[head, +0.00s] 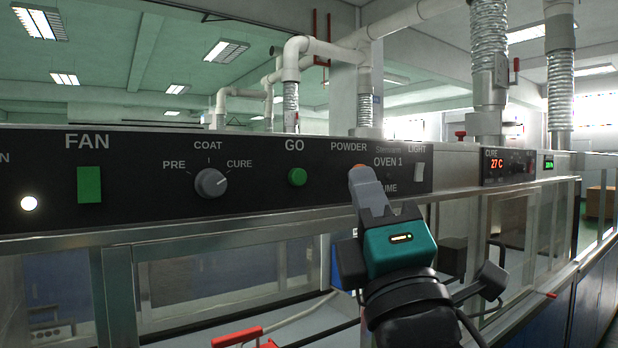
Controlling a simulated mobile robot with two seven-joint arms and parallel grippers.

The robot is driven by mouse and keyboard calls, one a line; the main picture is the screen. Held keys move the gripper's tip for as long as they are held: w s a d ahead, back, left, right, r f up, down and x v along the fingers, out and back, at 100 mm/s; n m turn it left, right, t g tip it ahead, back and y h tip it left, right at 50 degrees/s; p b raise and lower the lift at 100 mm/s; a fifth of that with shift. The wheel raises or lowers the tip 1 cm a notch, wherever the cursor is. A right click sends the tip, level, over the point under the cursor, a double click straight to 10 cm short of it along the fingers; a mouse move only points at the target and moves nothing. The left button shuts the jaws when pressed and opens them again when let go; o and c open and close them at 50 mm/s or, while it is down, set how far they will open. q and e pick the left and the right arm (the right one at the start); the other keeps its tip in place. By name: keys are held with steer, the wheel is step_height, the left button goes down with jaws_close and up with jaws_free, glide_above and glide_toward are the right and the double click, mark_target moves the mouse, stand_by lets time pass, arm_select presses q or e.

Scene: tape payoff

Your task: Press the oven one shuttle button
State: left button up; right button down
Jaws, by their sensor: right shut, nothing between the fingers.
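The black control panel (255,197) runs across the left and middle. Its OVEN 1 label (388,162) is at the right end, with a faint, unreadable line above it. The panel just below that label is dark and partly covered by my right gripper, so I cannot clearly make out the oven one button. My right gripper (363,177) is shut and empty, its orange tips pointing up in front of the panel, left of and slightly below the OVEN 1 label. I cannot tell whether the tips touch the panel. My left gripper is not in view.
The panel also has a green FAN switch (89,184), a COAT knob (211,183), a green GO button (297,177) and a white LIGHT switch (419,171). A cure display (497,163) reads 27 C at right. Glass windows and a red handle (237,337) lie below.

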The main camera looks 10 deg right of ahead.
mark_target(298, 177)
steer(key=shift+a, duration=0.1)
steer(key=shift+w+a+b, duration=0.35)
steer(key=shift+w+a, duration=0.15)
steer(key=shift+w, duration=0.9)
steer(key=shift+w+a+b, duration=0.3)
steer(key=shift+w+a, duration=0.15)
steer(key=shift+w, duration=0.9)
steer(key=shift+w+a+b, duration=0.35)
steer(key=shift+w+a, duration=0.15)
steer(key=shift+w, duration=0.9)
steer(key=shift+w+a, duration=0.15)
steer(key=shift+w, duration=0.25)
